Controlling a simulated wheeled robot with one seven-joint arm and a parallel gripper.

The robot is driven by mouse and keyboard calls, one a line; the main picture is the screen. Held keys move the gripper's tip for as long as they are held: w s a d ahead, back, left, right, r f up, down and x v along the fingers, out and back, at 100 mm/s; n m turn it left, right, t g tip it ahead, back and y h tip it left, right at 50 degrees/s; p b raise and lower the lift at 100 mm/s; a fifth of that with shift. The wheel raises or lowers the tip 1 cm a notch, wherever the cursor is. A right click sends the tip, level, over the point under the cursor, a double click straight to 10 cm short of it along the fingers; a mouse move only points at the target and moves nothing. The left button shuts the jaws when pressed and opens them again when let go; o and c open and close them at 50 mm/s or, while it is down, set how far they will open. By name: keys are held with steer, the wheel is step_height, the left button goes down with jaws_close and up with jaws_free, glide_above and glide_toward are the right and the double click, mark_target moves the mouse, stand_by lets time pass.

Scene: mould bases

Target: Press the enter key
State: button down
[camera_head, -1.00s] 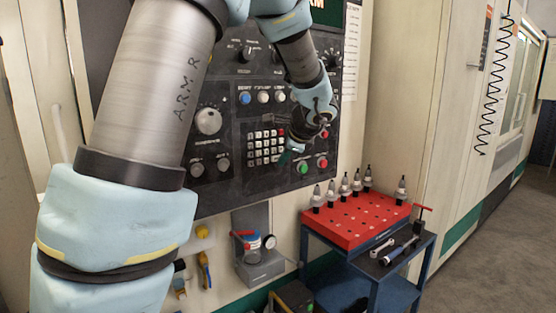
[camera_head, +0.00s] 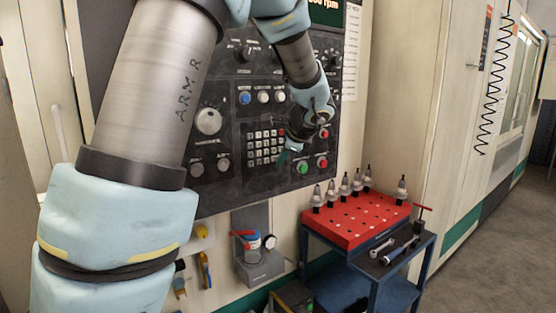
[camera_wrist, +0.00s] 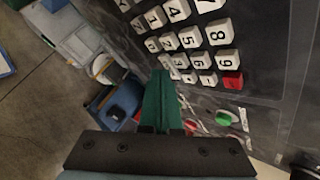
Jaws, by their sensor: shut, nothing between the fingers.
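The keypad (camera_head: 263,147) of pale square keys sits on the dark control panel. In the wrist view number keys (camera_wrist: 219,32) show large. One red key (camera_wrist: 233,80) is at the end of the keypad block; its label is not legible, and no key can be read as enter. My gripper (camera_wrist: 162,76) is shut and empty, its green fingers together and pointing towards the keys. In the wrist view its tip overlaps the pale keys' lower edge, left of the red key; contact cannot be told. In the head view my gripper (camera_head: 284,155) is at the keypad's lower right, partly hiding it.
A green button (camera_head: 302,167) and a red button (camera_head: 321,163) are just below my wrist. A dial (camera_head: 208,121) is left of the keypad. A red tray (camera_head: 345,235) with tool holders stands on a cart below right. Open floor lies further right.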

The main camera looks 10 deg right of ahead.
steer(key=shift+s, duration=0.15)
steer(key=shift+s+d+b, duration=0.3)
steer(key=shift+s, duration=0.3)
steer(key=shift+s, duration=0.1)
steer(key=s, duration=0.1)
steer(key=s+d+b, duration=0.1)
steer(key=s, duration=0.1)
steer(key=s+d, duration=0.1)
steer(key=shift+s, duration=0.15)
steer(key=s+a+f+n+g, duration=0.2)
steer(key=s+a+f+n, duration=0.3)
steer(key=a, duration=0.3)
steer(key=s+a+f+n+g+h, duration=0.1)
steer(key=s+a+f+n+g, duration=0.1)
steer(key=s+a+f+n, duration=0.3)
steer(key=s+a+f+n+g+h, duration=0.1)
steer(key=s+a+f+n+g, duration=0.2)
steer(key=a+n, duration=0.6)
step_height(320, 180, down, 2)
steer(key=s+a, duration=0.2)
steer(key=shift+s+a+n, duration=0.3)
steer(key=shift+n, duration=0.1)
